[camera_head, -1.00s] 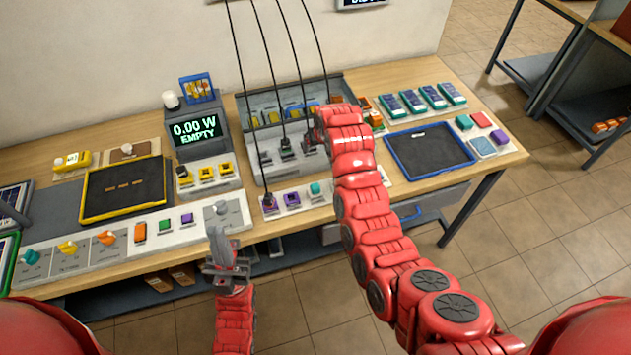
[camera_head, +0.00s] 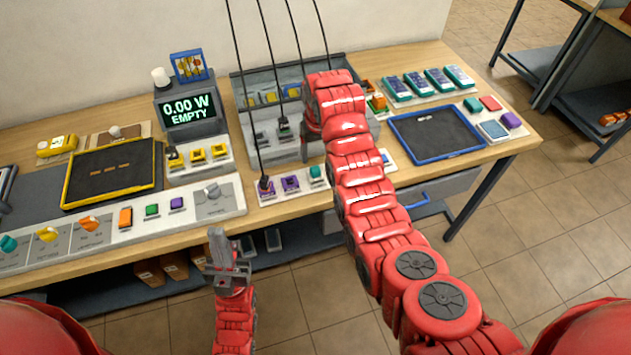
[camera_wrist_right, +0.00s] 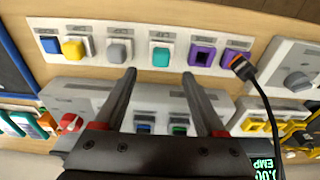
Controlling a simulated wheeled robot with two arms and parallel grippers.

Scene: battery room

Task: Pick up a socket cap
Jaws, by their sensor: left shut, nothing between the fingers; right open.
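A socket strip (camera_wrist_right: 180,35) spans the top of the right wrist view. On it sit a teal cap (camera_wrist_right: 160,56), a grey cap (camera_wrist_right: 118,52), a yellow cap (camera_wrist_right: 72,47) and purple sockets (camera_wrist_right: 203,54). My right gripper (camera_wrist_right: 159,76) is open and empty, its fingertips just short of the teal cap and either side of it. The teal cap also shows in the head view (camera_head: 316,173), beside a purple socket (camera_head: 290,183). There, my right gripper is hidden behind my arm. My left gripper (camera_head: 217,236) is shut and empty, in front of the bench edge.
An orange-tipped cable plug (camera_wrist_right: 240,66) sits at the rightmost purple socket. Cables hang over the bench (camera_head: 420,80). A meter (camera_head: 188,115) reads 0.00 W, EMPTY. A yellow-rimmed tray (camera_head: 70,170) and a blue-rimmed tray (camera_head: 400,150) lie left and right.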

